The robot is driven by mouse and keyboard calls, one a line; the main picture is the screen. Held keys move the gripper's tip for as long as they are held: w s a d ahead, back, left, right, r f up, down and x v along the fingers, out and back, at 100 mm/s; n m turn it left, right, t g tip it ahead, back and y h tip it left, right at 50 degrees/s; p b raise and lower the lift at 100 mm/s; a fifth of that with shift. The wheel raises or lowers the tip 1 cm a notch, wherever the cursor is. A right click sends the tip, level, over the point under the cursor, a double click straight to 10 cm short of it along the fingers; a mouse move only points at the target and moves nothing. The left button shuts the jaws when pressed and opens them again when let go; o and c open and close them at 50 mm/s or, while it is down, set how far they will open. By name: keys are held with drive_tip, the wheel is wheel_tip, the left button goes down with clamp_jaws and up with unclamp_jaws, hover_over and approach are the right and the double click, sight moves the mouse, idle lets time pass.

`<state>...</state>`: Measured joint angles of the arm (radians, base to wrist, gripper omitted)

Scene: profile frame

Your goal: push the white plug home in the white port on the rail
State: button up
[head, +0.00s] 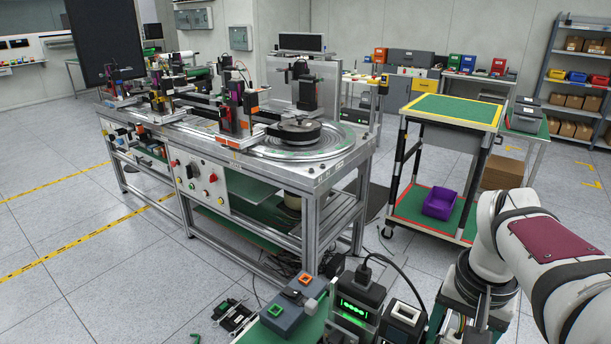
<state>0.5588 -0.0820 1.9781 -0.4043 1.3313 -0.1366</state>
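A pale square frame (404,311), possibly the white port, sits on top of a dark box at the front of the picture. I cannot tell whether it is on a rail or whether anything is inside it. I cannot make out the white plug. My white arm shows at the right edge, but my gripper cannot be seen in this view.
A grey box (291,307) with orange and green square frames stands left of a black unit with a lit green display (355,309). A black cable (402,268) loops above them. A large workbench (300,181) and a green-topped trolley (453,110) stand behind.

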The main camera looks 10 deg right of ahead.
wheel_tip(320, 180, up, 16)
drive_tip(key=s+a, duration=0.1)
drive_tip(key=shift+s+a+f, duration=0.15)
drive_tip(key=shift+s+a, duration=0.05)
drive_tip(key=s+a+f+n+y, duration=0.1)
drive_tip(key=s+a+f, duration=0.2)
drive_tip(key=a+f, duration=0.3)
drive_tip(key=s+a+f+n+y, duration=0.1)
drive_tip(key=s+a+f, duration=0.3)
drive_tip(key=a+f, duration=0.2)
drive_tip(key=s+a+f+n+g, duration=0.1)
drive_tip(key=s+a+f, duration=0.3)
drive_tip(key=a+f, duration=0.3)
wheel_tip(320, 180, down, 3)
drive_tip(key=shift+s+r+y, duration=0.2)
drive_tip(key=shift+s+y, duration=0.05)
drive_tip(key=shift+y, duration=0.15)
